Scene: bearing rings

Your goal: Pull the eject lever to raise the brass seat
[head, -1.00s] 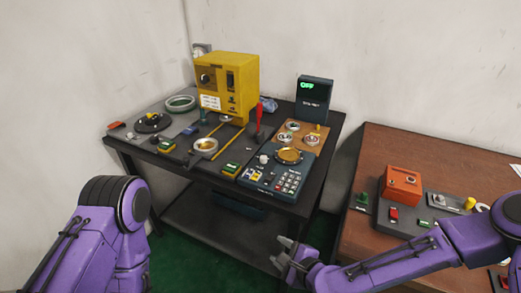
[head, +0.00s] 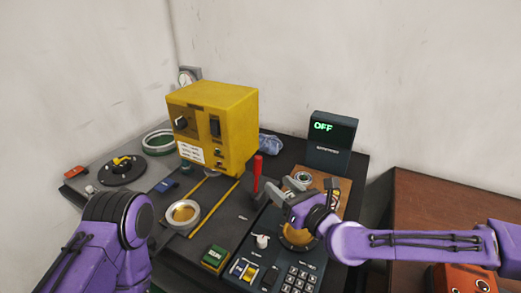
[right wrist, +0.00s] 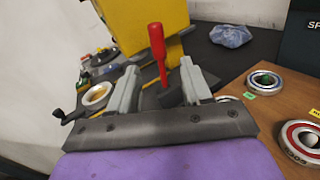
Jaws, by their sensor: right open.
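The red-handled lever (head: 258,166) stands upright on the dark bench, in front of the yellow box. It also shows in the right wrist view (right wrist: 157,45), in line between my open fingers. My right gripper (head: 274,198) is open and empty, a little right of the lever and nearer to me. Whether the fingers flank the lever or are still short of it is hard to tell. A brass seat (head: 183,214) with a pale ring around it lies left of the lever.
The yellow box (head: 212,125) stands close behind the lever. A display reading OFF (head: 333,138) is at the back right. A keypad unit (head: 300,278) lies below my right gripper. A wooden board (right wrist: 300,105) with bearings is to the right.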

